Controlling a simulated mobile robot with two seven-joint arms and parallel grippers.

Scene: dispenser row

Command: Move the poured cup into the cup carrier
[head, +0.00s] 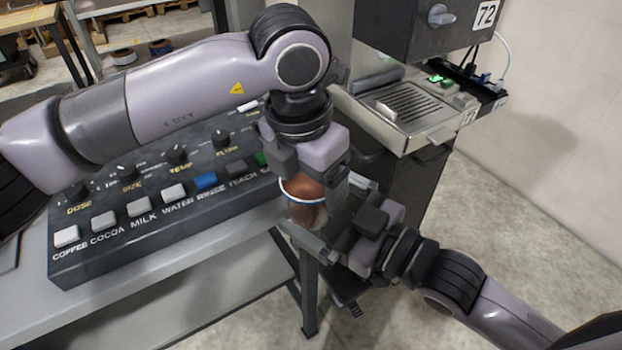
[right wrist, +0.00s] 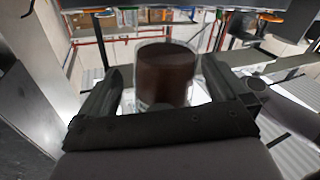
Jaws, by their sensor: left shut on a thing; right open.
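The cup (head: 303,188), clear with brown contents and a pale band, hangs in front of the button console's right end. My left gripper (head: 308,172) comes from above and is shut on it. My right gripper (head: 328,212) reaches in from the lower right, open, with its fingers beside the cup. In the right wrist view the cup (right wrist: 165,75) stands between the open fingers of the right gripper (right wrist: 162,90), dark brown inside. Whether these fingers touch it I cannot tell. The left gripper partly hides the cup in the head view. I cannot make out a cup carrier.
The button console (head: 150,245) with knobs and labelled keys lies left on a grey bench. A dispenser marked 72 (head: 440,30) stands at upper right above a slotted drip tray (head: 408,108). Open floor (head: 480,240) lies at right.

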